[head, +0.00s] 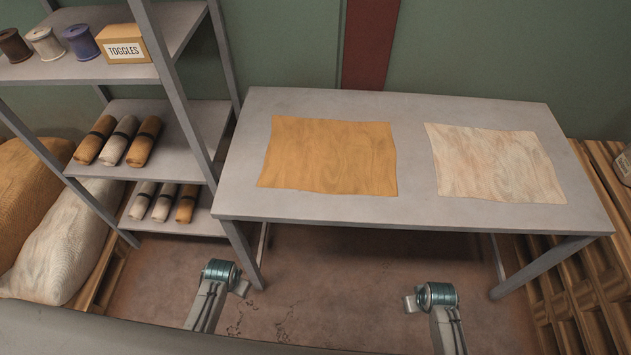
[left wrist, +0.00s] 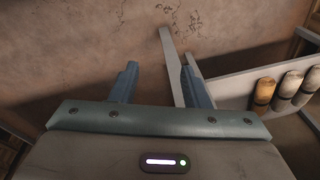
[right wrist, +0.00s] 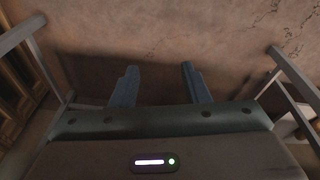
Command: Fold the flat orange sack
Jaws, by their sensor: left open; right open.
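The flat orange sack (head: 330,157) lies spread out and unfolded on the left half of the grey table. A pale cream sack (head: 494,163) lies flat on the right half of the table, apart from the orange one. In the left wrist view my left gripper (left wrist: 160,82) is open and empty, above the floor beside a table leg and the shelf. In the right wrist view my right gripper (right wrist: 158,82) is open and empty above the floor. In the head view both arms are low, in front of the table, and touch neither sack.
A shelf rack (head: 178,140) left of the table holds several rolled sacks, several spools and a box marked TOGGLES (head: 124,45). Full sacks (head: 62,240) lie at far left. Wooden pallets (head: 590,290) are at right. The grey table (head: 300,205) has bare strips around both sacks.

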